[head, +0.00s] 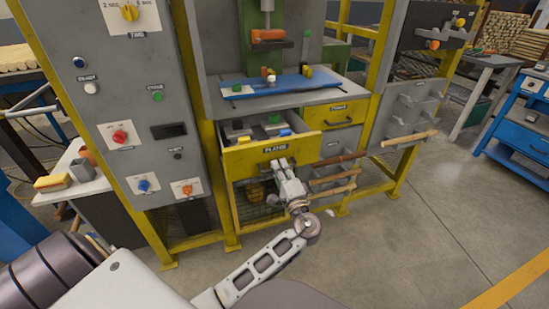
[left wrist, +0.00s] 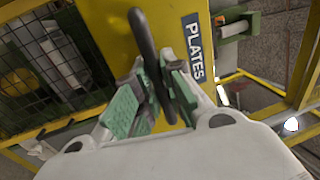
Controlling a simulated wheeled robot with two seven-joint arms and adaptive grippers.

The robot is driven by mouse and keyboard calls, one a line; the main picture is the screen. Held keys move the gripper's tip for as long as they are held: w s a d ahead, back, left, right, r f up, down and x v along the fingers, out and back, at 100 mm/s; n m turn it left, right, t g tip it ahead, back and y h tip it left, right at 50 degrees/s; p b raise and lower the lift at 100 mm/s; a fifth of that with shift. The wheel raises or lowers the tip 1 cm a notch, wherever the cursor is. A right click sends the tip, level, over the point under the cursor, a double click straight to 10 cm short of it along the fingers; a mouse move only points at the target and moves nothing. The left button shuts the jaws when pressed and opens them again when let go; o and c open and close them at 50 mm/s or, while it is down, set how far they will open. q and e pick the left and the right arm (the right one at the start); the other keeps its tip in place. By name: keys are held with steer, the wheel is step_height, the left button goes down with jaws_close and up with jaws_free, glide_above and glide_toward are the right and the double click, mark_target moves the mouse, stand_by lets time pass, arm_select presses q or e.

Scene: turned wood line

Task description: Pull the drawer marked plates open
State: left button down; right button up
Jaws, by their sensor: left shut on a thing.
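The yellow drawer marked plates (head: 243,160) stands pulled out from the cabinet, and its inside shows from above, with grey blocks, a blue piece and a yellow piece in it. Its label (left wrist: 194,47) reads PLATES in the left wrist view. My left gripper (head: 281,166) is at the drawer front. In the left wrist view, the green-padded fingers (left wrist: 152,98) are shut on the black drawer handle (left wrist: 143,38), which passes between them. The gripper hides part of the handle in the head view. My right gripper is not in view.
A second yellow drawer (head: 340,113) beside it is closed. Wooden rods (head: 335,176) stick out just right of my gripper. A grey control panel (head: 112,95) stands at the left. A blue tray (head: 280,84) lies on the bench above. The floor (head: 430,225) at the right is clear.

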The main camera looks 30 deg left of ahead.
arm_select(q)
steer(key=v, duration=0.2)
steer(key=shift+s+d+r, duration=0.15)
steer(key=shift+s+d, duration=0.1)
steer(key=shift+d, duration=0.1)
steer(key=c, duration=1.5)
jaws_free()
